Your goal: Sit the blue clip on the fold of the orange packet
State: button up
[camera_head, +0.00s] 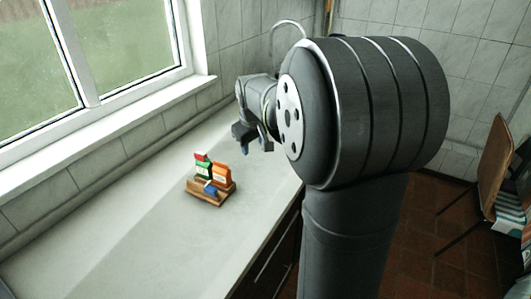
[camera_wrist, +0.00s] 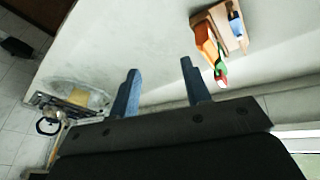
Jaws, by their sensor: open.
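The orange packet (camera_head: 221,173) stands upright on a small wooden tray (camera_head: 208,202) on the pale counter. In the wrist view the packet (camera_wrist: 205,38) leans across the tray's edge in the picture. The blue clip (camera_head: 210,188) sits on the tray in front of the packet; it also shows in the wrist view (camera_wrist: 236,25), apart from the packet. My gripper (camera_head: 253,147) is open and empty above the counter, beyond and to the right of the tray. In the wrist view its two blue-grey fingers (camera_wrist: 160,85) are spread, with the tray to the upper right.
A red, white and green packet (camera_head: 202,165) stands next to the orange one on the tray. The window wall runs along the left of the counter. The counter's front part is clear. A sink area with a tap (camera_wrist: 50,125) lies at the left in the wrist view.

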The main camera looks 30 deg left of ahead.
jog(key=s+a+n+g+h, duration=0.35)
jog(key=s+a, duration=0.35)
jog(key=a, duration=0.5)
jog(key=n, duration=0.1)
send_over(210, 188)
jog(key=shift+y, duration=0.35)
jog(key=f, duration=1.1)
jog(key=shift+w+d+f, duration=0.1)
jog(key=shift+d, duration=0.15)
jog(key=shift+a+f, duration=0.15)
jog(key=shift+f, duration=1.25)
jog(key=shift+a+f, duration=0.1)
jog(key=shift+f, duration=1.25)
grip_shut()
